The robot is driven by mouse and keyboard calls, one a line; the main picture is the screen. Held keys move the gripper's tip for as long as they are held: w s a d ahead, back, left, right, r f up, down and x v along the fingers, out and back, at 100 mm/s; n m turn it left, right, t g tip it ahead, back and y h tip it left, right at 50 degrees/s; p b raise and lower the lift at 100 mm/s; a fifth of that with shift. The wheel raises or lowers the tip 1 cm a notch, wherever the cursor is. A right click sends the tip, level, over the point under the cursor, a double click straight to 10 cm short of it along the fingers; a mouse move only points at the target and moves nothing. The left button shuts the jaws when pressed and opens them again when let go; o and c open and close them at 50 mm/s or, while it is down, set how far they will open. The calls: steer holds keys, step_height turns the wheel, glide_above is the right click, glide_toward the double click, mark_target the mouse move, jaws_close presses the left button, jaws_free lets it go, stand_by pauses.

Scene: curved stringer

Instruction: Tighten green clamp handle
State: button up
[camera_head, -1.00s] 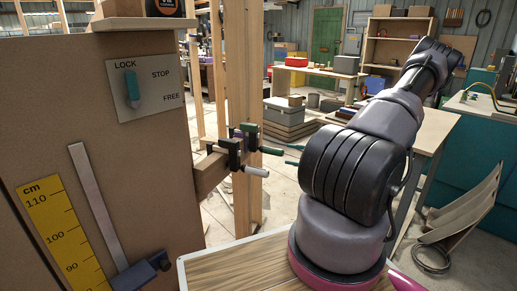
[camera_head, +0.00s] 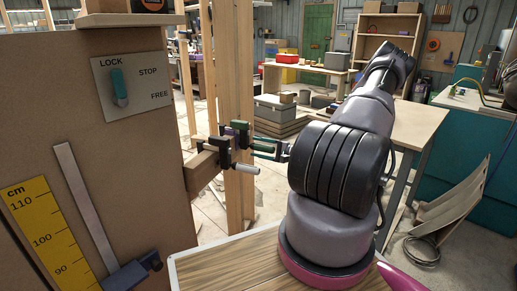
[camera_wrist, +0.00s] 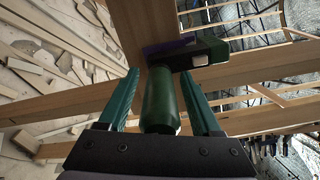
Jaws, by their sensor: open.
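The green clamp handle (camera_head: 262,148) sticks out to the right from a dark clamp (camera_head: 241,135) on the wooden post, in the head view. In the wrist view the green handle (camera_wrist: 160,102) points toward me and lies between the two teal fingers of my gripper (camera_wrist: 159,76). The fingers stand apart, one on each side, with a visible gap to the handle. In the head view my gripper (camera_head: 279,150) is small and partly hidden behind my arm. The clamp's dark head and bar (camera_wrist: 200,55) show beyond the handle.
A second clamp (camera_head: 218,152) with a pale grey handle (camera_head: 245,168) sits close in front on a wooden block. The upright post (camera_head: 235,80) stands behind. A brown panel (camera_head: 90,150) with a lock switch (camera_head: 119,87) fills the left.

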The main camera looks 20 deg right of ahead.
jaws_close()
